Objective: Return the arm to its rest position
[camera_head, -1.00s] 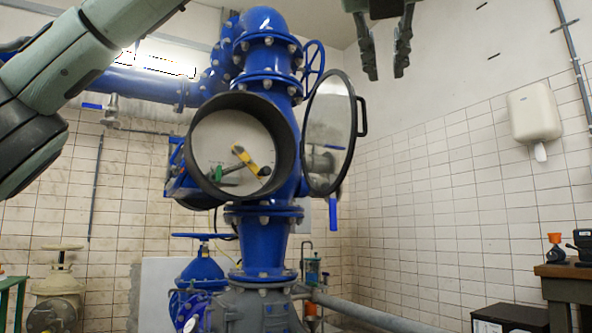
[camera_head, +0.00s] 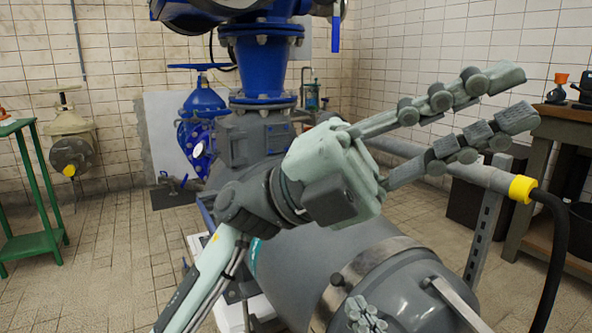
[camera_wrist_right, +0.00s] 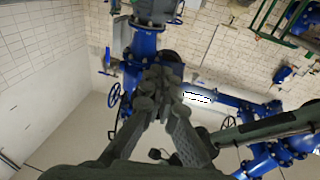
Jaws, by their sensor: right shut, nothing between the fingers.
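My left gripper (camera_head: 512,97) is large in the middle of the head view, pointing right and slightly up. Its two long fingers are spread with an empty gap between them. Its arm comes up from the bottom left. My right gripper (camera_head: 366,316) shows small at the bottom edge of the head view, seen nearly end-on; its arm is hidden. In the right wrist view the fingers of my right gripper (camera_wrist_right: 160,85) meet at their tips with nothing between them.
A grey pump body (camera_head: 290,275) fills the space below and behind my left gripper. A pipe with a yellow collar (camera_head: 521,188) stands at right, near a wooden table (camera_head: 563,131). A green stand (camera_head: 30,245) is at left.

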